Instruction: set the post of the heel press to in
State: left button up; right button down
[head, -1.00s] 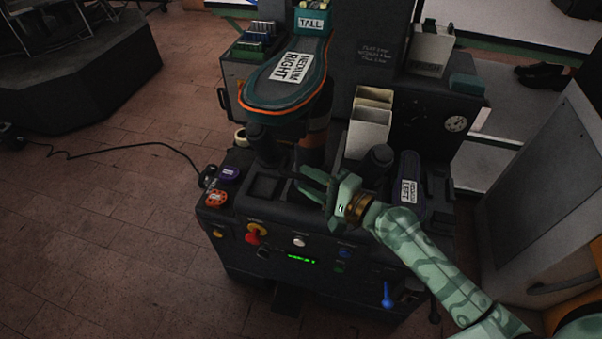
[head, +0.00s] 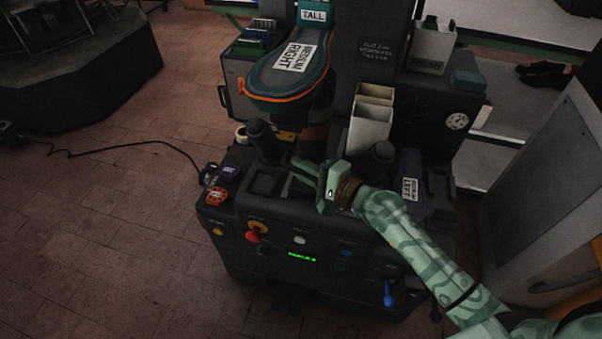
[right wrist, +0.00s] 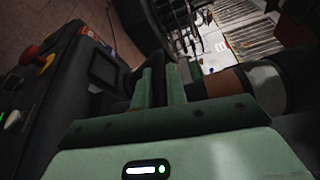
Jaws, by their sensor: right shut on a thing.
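The heel press (head: 230,250) is a dark machine in the middle of the head view. Its post (head: 315,138) is a dark column with a brown band. It carries a dark form (head: 285,75) labelled MEDIUM RIGHT with an orange lower edge. My right gripper (head: 304,174) reaches in from the right, low at the post, and is shut on it. In the right wrist view the fingers (right wrist: 160,84) stand close together against the dark lower part of the post, whose brown band (right wrist: 222,82) shows beside them. The exact contact is dark. My left gripper is out of view.
Dark upright cylinders stand at left (head: 264,141) and right (head: 380,158) of the post. Cream bins (head: 370,125) and a form labelled MEDIUM LEFT (head: 408,185) sit to the right. A red knob (head: 252,237) and a blue handle (head: 388,295) are on the front.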

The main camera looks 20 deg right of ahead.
jog(key=w+d+b, duration=0.1)
jog(key=w+d, duration=0.1)
jog(key=w, duration=0.1)
jog(key=w+d+b, duration=0.2)
jog(key=w, duration=0.1)
jog(key=w+d+b, duration=0.2)
jog(key=w, duration=0.1)
jog(key=shift+w+d+f, duration=0.15)
jog(key=shift+w+f, duration=0.1)
jog(key=shift+f, duration=0.1)
jog(key=shift+w+d+r, duration=0.2)
jog(key=shift+w+r, duration=0.05)
jog(key=shift+r, duration=0.05)
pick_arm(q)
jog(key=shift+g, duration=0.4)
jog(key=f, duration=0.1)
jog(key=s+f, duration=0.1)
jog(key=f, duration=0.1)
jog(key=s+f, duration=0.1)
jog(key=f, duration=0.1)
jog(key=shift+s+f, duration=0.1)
pick_arm(e)
jog(key=c, duration=1.4)
grip_release()
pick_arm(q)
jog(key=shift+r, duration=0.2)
pick_arm(e)
jog(key=v, duration=1.6)
jog(key=shift+s, duration=0.25)
